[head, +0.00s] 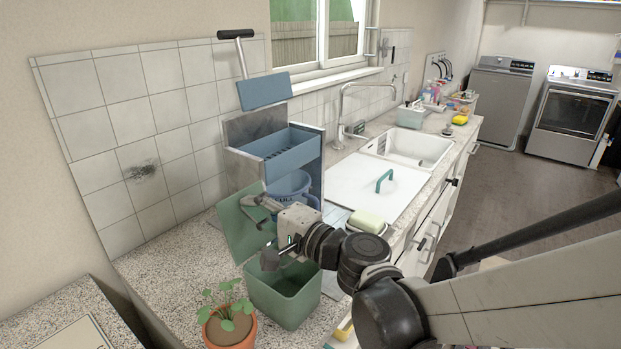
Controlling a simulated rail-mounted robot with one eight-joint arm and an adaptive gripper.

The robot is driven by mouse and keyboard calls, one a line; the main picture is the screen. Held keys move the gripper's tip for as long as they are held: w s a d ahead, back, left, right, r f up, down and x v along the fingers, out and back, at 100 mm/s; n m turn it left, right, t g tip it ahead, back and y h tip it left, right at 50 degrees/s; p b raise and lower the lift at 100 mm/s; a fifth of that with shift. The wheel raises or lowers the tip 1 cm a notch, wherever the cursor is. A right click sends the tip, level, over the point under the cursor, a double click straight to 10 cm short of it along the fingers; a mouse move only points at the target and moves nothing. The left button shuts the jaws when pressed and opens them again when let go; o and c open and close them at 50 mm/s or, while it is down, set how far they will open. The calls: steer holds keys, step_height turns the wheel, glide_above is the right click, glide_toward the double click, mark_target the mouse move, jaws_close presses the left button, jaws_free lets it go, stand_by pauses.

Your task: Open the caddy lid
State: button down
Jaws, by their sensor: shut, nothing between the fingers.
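The caddy is a green square bin (283,292) on the speckled counter, near its front edge. Its green lid (240,232) stands raised and tilted back at the bin's far left side, with the opening partly uncovered. My gripper (264,231) is over the bin, in front of the lid, and covers part of the lid and the bin's rim. It holds nothing. I cannot tell whether a finger touches the lid.
A potted plant (228,326) stands close in front of the caddy. Behind are a blue bucket (289,184) and a blue tray (290,150). Counter left of the caddy is clear.

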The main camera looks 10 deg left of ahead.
steer(key=shift+d, duration=0.1)
steer(key=s+d+r+p, duration=0.25)
steer(key=s+d, duration=0.35)
steer(key=d, duration=0.6)
steer(key=s+d+f+n+h, duration=0.2)
steer(key=d+h, duration=0.3)
steer(key=d, duration=0.4)
steer(key=s+d+f+n+g+h, duration=0.1)
steer(key=s+d+f+h, duration=0.2)
steer(key=d, duration=0.6)
steer(key=s+d+f+n+h, duration=0.2)
steer(key=d+f+h, duration=0.1)
steer(key=d+h, duration=0.5)
steer(key=shift+s+d+f+n+g+b, duration=0.3)
steer(key=shift+s+d+f, duration=0.1)
steer(key=shift+d, duration=0.2)
